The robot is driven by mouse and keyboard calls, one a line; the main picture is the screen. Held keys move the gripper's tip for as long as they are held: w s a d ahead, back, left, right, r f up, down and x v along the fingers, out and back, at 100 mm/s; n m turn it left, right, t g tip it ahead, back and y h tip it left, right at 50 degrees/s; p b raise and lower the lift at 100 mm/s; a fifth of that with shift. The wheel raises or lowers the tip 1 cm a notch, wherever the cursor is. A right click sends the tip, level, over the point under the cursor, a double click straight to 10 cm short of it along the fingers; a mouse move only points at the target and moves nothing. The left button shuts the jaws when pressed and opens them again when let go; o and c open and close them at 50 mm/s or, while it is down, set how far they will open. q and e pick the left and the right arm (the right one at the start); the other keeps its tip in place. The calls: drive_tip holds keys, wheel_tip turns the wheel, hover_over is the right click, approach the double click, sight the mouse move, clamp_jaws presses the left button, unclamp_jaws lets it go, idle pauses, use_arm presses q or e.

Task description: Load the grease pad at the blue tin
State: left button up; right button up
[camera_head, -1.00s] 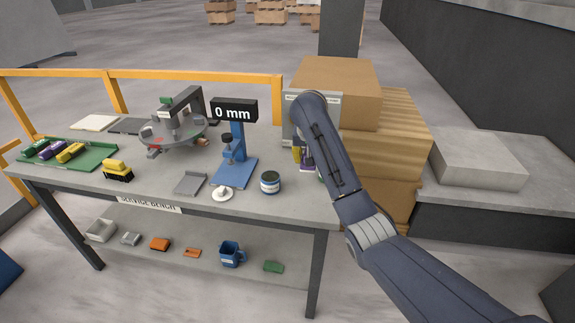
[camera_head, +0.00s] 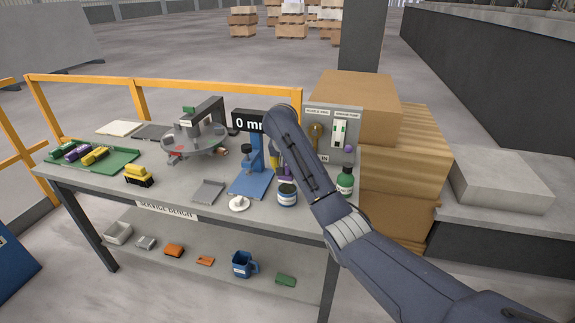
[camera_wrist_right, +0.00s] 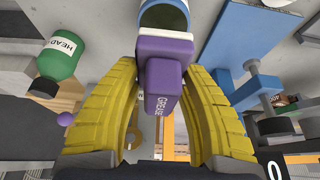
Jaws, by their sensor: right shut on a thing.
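My right gripper (camera_wrist_right: 165,112) has its yellow fingers shut on the purple grease pad (camera_wrist_right: 168,88), whose lettering shows in the right wrist view. In the head view the purple pad (camera_head: 286,173) is partly hidden by my right arm, just above the blue tin. The blue tin (camera_head: 287,197), a small round tin with a pale label, stands at the bench's front right. It also shows in the right wrist view (camera_wrist_right: 163,17), just beyond the pad's pale edge. I cannot tell whether pad and tin touch. My left gripper is out of view.
A blue stand (camera_head: 250,183) with a "0 mm" display and a white disc (camera_head: 239,203) are left of the tin. A green bottle (camera_head: 345,182) stands right. A green tray (camera_head: 122,165) with several coloured blocks is far left. A grey panel (camera_head: 349,118) stands behind.

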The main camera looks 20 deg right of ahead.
sight(288, 186)
drive_tip(key=shift+f, duration=2)
drive_tip(key=shift+f, duration=0.6)
idle(0.4)
drive_tip(key=shift+r, duration=3.55)
drive_tip(key=shift+a, duration=0.1)
